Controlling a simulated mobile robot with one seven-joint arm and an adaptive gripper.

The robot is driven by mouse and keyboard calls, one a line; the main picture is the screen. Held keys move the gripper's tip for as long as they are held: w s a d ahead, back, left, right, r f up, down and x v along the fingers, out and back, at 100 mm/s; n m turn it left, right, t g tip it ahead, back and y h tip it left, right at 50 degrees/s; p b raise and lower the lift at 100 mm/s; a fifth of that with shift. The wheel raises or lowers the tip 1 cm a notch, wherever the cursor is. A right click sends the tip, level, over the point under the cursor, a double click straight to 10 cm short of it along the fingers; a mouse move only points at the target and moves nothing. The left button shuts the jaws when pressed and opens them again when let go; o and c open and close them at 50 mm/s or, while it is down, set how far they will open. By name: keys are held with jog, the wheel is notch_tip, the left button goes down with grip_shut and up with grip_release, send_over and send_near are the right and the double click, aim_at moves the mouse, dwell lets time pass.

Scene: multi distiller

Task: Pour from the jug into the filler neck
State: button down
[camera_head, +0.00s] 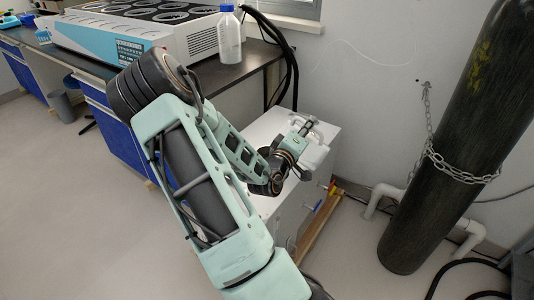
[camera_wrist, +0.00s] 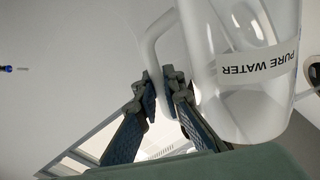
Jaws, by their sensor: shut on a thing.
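The jug (camera_wrist: 245,70) is a translucent white vessel with a "PURE WATER" label, large at the right of the wrist view. My gripper (camera_wrist: 165,88) is shut on its looped handle (camera_wrist: 150,48), with the two padded fingers on either side of it. In the head view my gripper (camera_head: 299,133) is at the white cabinet, and the pale jug (camera_head: 316,152) shows partly beside it. How far the jug is tilted is hard to tell. I cannot make out the filler neck in either view.
The white cabinet (camera_head: 268,125) stands beside a dark bench (camera_head: 205,75) bearing a multi-position heater unit (camera_head: 130,35) and a blue-capped bottle (camera_head: 230,38). A chained dark gas cylinder (camera_head: 455,140) and white pipes (camera_head: 380,198) are at the right. Open floor lies at the left.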

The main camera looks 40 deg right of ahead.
aim_at(323, 147)
jog(key=shift+r, duration=0.1)
jog(key=s+m, duration=0.1)
jog(key=s+d+r+m+b, duration=0.1)
jog(key=shift+s+r+m, duration=0.2)
jog(key=shift+s+m, duration=0.05)
jog(key=shift+m, duration=0.15)
jog(key=b, duration=0.1)
jog(key=s+f+m+b, duration=0.1)
jog(key=b, duration=0.1)
jog(key=shift+d+f+m, duration=0.15)
jog(key=shift+d+m, duration=0.05)
jog(key=shift+m, duration=0.4)
jog(key=shift+r, duration=0.25)
jog(key=s+m+b, duration=0.1)
jog(key=f+b, duration=0.1)
jog(key=shift+s+d+f+m+b, duration=0.2)
jog(key=shift+s+d+m+b, duration=0.15)
jog(key=shift+m+b, duration=0.05)
jog(key=s+d+f+m, duration=0.2)
jog(key=s+f+m, duration=0.2)
jog(key=m, duration=0.3)
jog(key=shift+s+f+b, duration=0.25)
jog(key=shift+f+b, duration=0.1)
jog(key=shift+f, duration=0.25)
